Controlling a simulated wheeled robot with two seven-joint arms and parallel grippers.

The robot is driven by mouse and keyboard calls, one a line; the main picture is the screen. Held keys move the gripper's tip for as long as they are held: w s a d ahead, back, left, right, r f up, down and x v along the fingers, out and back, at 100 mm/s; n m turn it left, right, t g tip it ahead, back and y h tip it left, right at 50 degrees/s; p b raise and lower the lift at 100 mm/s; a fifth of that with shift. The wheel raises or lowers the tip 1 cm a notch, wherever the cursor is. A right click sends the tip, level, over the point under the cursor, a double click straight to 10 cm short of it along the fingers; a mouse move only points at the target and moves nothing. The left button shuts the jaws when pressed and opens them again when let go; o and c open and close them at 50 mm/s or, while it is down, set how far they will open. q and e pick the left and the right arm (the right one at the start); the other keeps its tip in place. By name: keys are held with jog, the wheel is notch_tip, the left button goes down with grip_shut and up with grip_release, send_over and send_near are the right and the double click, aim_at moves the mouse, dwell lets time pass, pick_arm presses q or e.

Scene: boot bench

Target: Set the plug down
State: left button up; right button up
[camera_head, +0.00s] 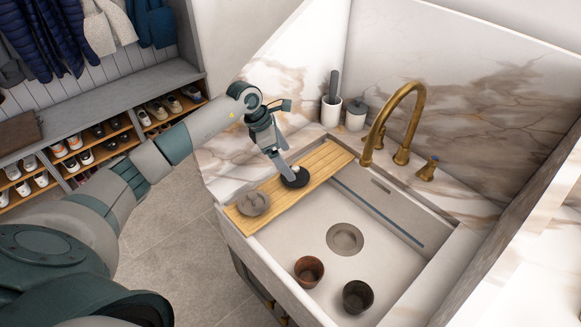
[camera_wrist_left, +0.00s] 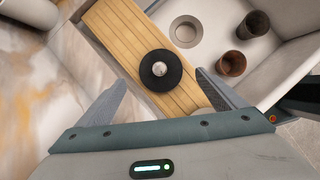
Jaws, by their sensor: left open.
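The plug (camera_head: 300,181) is a black round disc lying flat on the slatted wooden board (camera_head: 325,158) across the sink. In the left wrist view the plug (camera_wrist_left: 160,70) shows a metal knob at its centre, with bare board (camera_wrist_left: 112,22) around it. My left gripper (camera_head: 288,170) is right at the plug in the head view and hides part of it. In the wrist view the left gripper (camera_wrist_left: 160,79) is open, its fingers on either side of the plug with gaps between. My right gripper is not in view.
A grey round object (camera_head: 253,203) sits on the board's near end. In the sink (camera_head: 300,240) are a drain (camera_head: 345,238), a brown cup (camera_head: 308,271) and a dark cup (camera_head: 357,296). A brass tap (camera_head: 418,95) and a white holder (camera_head: 331,112) stand behind.

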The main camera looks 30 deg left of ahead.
pick_arm(q)
jog(key=b+v, duration=0.1)
jog(key=v, duration=0.5)
jog(key=shift+r, duration=0.15)
jog(key=shift+s, duration=0.1)
